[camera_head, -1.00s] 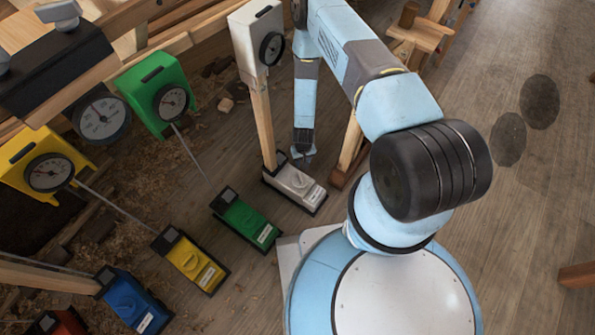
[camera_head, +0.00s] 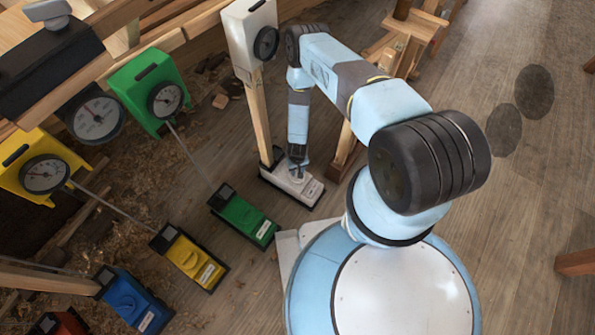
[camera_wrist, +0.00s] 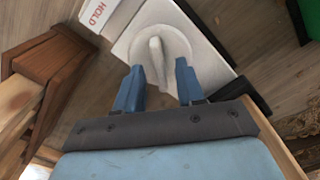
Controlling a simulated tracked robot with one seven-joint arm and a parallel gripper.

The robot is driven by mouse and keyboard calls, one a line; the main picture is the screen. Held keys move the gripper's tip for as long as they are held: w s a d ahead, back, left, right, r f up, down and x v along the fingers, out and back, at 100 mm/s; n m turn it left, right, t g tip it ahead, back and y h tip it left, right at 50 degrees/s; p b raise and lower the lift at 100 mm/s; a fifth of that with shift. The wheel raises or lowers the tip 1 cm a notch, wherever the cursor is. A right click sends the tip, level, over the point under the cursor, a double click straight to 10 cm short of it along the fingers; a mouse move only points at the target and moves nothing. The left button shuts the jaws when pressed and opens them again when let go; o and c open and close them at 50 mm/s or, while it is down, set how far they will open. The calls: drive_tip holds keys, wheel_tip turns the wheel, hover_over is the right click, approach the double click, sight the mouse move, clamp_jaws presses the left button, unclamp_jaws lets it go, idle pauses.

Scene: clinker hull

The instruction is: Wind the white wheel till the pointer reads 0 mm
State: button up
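The white wheel (camera_wrist: 174,42) is a round disc with a raised bar across it, on top of a white box (camera_head: 305,189) on the floor. My gripper (camera_wrist: 158,82) is open above the box. Its two blue fingers stand on either side of the near end of the bar, with gaps visible; contact cannot be told. In the head view my gripper (camera_head: 297,170) comes down over the box and partly hides the wheel. A white gauge housing (camera_head: 243,33) on a wooden post carries a dark-rimmed dial (camera_head: 266,43), seen nearly edge-on. Its pointer cannot be read.
Green (camera_head: 244,217), yellow (camera_head: 189,260) and blue (camera_head: 133,301) boxes stand in a row to the left. Green (camera_head: 148,85) and yellow (camera_head: 38,172) gauges hang behind them, with thin rods. A wooden stand is close right of the white box. Floor at right is mostly clear.

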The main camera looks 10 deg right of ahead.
drive_tip(key=shift+f, duration=0.45)
drive_tip(key=shift+c, duration=0.4)
clamp_jaws()
